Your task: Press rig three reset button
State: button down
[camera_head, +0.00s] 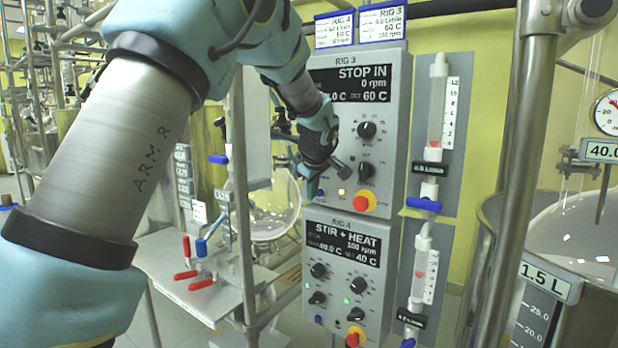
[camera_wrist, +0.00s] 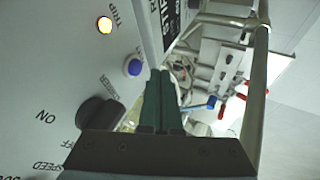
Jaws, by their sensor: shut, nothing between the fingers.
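The rig three control box (camera_head: 399,150) is grey, and its display reads "STOP IN", 0 rpm and 60 C. Its small blue button (camera_wrist: 133,67) shows in the wrist view between the lit amber trip lamp (camera_wrist: 104,25) and a black knob (camera_wrist: 98,112). My gripper (camera_head: 311,187) is at the lower left edge of this box, and the arm partly covers the panel there. In the wrist view its dark green fingers (camera_wrist: 160,76) are shut together and empty. Their tips appear just right of the blue button; I see no clear contact.
On the same box a red stop button on a yellow base (camera_head: 362,202) lies right of the lamp. The rig four box (camera_head: 343,280) is directly below. A flowmeter (camera_head: 438,110) and steel post stand right.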

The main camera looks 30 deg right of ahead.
aim_at(320, 190)
jog(key=shift+w+d+p, duration=0.35)
jog(key=shift+w+d, duration=0.15)
jog(key=shift+d, duration=0.4)
jog(key=shift+w+d+b, duration=0.3)
jog(key=shift+d+b, duration=0.2)
jog(key=shift+d, duration=0.1)
jog(key=shift+d+r, duration=0.15)
jog(key=shift+r, duration=0.05)
